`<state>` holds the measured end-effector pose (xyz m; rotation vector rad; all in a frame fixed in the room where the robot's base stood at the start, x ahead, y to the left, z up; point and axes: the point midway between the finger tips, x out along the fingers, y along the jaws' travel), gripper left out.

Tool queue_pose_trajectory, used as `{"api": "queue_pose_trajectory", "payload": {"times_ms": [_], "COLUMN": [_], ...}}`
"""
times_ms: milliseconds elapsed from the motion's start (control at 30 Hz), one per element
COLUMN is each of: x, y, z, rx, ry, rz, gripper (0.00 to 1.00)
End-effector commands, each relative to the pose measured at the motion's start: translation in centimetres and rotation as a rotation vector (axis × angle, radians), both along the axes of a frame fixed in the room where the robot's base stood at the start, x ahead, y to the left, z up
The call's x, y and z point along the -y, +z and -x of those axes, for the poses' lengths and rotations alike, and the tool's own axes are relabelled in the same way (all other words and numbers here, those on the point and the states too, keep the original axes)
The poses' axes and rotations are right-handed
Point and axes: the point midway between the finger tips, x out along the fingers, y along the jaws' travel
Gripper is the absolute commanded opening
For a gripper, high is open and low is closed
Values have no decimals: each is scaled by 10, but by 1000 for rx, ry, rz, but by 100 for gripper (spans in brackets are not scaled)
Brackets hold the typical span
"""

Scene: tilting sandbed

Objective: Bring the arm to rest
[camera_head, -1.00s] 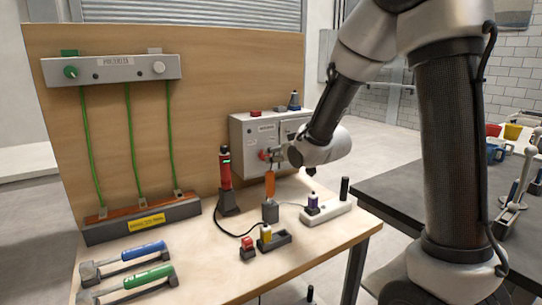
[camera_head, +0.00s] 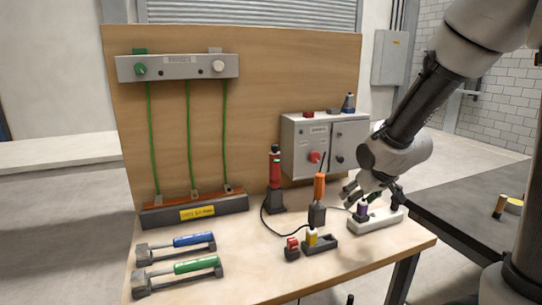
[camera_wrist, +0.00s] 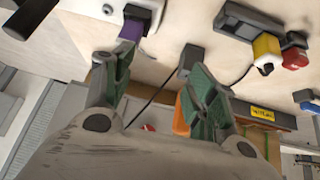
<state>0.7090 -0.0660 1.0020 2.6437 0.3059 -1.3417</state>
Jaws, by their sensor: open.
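My gripper (camera_head: 352,192) is over the right part of the wooden workbench (camera_head: 245,260), close to a purple-topped piece (camera_head: 362,209) on a white block (camera_head: 376,219). In the wrist view my gripper (camera_wrist: 162,80) has its two green-padded fingers spread, with nothing between them. The purple piece (camera_wrist: 132,28) lies beyond the left finger there. An orange-handled tool (camera_head: 319,187) stands in a dark holder just left of my gripper; its orange handle (camera_wrist: 181,118) is partly hidden by the right finger. I cannot tell whether the gripper touches either.
A grey control box (camera_head: 300,135) with a red knob stands behind. A red device (camera_head: 274,168), a yellow-and-white piece (camera_head: 312,237) and a red block (camera_head: 292,244) are left of the gripper. Blue (camera_head: 193,240) and green (camera_head: 195,265) handled tools lie at front left. A dark table (camera_head: 470,200) is at right.

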Motion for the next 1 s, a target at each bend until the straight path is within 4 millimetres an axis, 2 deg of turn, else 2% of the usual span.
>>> {"api": "queue_pose_trajectory", "payload": {"times_ms": [133, 200, 300, 400, 500, 633, 1000], "x": [38, 52, 64, 71, 75, 80, 82], "y": [18, 35, 61, 82, 100, 115, 119], "z": [89, 138, 194, 230, 241, 246, 248], "rx": [-256, -356, -433, -429, -351, -277, -257], "ry": [-83, -122, -169, -205, -230, -252, -264], "rz": [60, 66, 50, 23, -3, -17, -21], "gripper": [57, 57, 57, 57, 57, 57, 57]}}
